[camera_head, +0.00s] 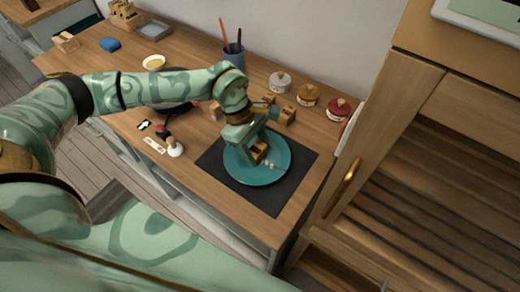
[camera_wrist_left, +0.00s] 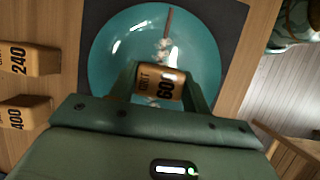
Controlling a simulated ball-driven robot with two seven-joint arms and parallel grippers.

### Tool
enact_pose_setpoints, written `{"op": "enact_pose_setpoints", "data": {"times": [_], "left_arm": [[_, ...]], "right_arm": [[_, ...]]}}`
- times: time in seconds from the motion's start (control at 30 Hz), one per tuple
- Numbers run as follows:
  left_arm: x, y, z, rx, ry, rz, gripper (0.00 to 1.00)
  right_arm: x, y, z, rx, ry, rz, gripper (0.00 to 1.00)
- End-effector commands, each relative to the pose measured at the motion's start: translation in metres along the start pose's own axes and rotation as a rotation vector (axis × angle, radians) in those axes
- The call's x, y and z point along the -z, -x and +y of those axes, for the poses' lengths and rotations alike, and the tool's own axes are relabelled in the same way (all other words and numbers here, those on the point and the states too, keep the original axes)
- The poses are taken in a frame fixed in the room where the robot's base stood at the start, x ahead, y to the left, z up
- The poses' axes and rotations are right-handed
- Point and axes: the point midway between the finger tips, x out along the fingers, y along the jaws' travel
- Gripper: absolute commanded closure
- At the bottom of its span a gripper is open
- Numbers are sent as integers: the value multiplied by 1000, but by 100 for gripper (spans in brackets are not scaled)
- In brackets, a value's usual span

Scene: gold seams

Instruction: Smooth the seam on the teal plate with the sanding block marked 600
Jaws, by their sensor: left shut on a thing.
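The teal plate (camera_head: 245,175) lies on a dark mat near the counter's front edge; it also fills much of the left wrist view (camera_wrist_left: 110,60). My left gripper (camera_head: 258,150) is over the plate, shut on the wooden sanding block marked 600 (camera_wrist_left: 160,84). The block also shows between the fingers in the head view (camera_head: 260,153). The seam (camera_wrist_left: 166,35) runs from the plate's rim toward the block, brown at the rim and pale and rough nearer the block. The block hides part of it. I cannot tell whether the block touches the plate. My right gripper is not in view.
Blocks marked 240 (camera_wrist_left: 35,60) and 400 (camera_wrist_left: 28,116) stand beside the dark mat (camera_head: 262,202). Lidded jars (camera_head: 308,95) and a blue cup with brushes (camera_head: 233,57) stand at the back. A wooden cabinet (camera_head: 365,150) rises at the right.

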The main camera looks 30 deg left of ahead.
Motion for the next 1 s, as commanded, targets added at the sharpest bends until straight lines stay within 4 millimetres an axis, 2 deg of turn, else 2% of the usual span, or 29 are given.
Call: {"op": "enact_pose_setpoints", "data": {"times": [0.23, 0.6, 1.0], "left_arm": [[10, 2, 7, 0, 1, 0, 71], [23, 8, -3, 0, 1, 0, 71], [36, 12, 6, 0, 0, 1, 71]], "right_arm": [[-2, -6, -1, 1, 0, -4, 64], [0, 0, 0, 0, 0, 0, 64], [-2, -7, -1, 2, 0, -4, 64]]}}
